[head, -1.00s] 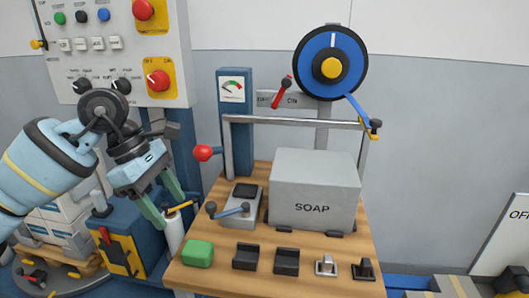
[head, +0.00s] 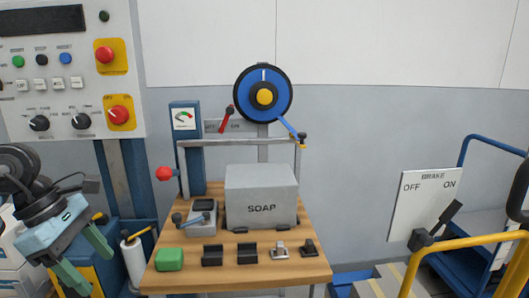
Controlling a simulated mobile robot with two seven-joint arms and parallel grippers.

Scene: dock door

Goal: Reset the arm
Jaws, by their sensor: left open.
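My left gripper (head: 86,262) is at the lower left of the head view. Its two green fingers are apart with nothing between them. It hangs left of the wooden table (head: 235,285), near a white roll with a yellow handle (head: 134,255), and looks apart from both. Its arm is mostly cut off by the left edge. My right gripper does not show.
A control panel (head: 75,75) stands left. A brake lever (head: 436,226) and yellow rail (head: 450,245) stand right.

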